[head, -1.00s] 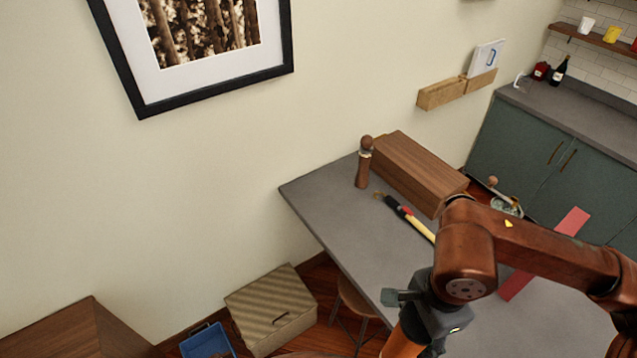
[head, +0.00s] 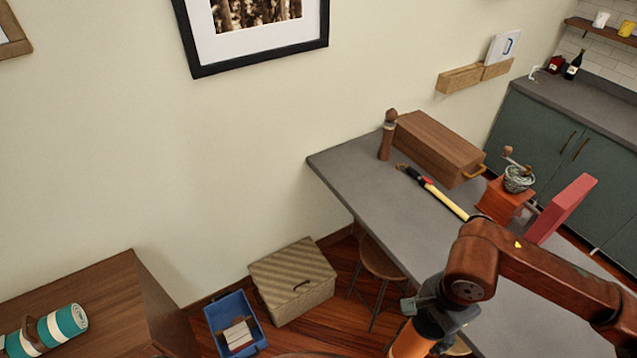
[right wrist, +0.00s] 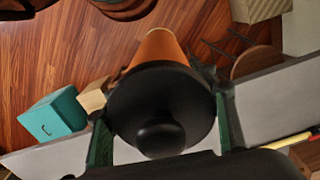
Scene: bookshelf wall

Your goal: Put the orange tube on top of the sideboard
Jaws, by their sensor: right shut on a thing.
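The orange tube (head: 407,343) is in my right gripper (head: 428,312), near the bottom of the head view; its lower part is cut off. In the right wrist view the orange tube (right wrist: 160,46) points away from the camera, with a black rounded end towards it. The green-edged fingers of my right gripper (right wrist: 160,128) are on either side of that black end, shut on it. A brown wooden cabinet (head: 105,285), which looks like the sideboard, stands at the lower left of the head view. My left gripper is not in view.
A teal and white roll (head: 65,322) lies on the cabinet's left part; its right part is bare. A blue bin (head: 248,312) and a lidded woven box (head: 292,275) stand on the floor beside it. A grey table (head: 345,165) with several items is under my right arm.

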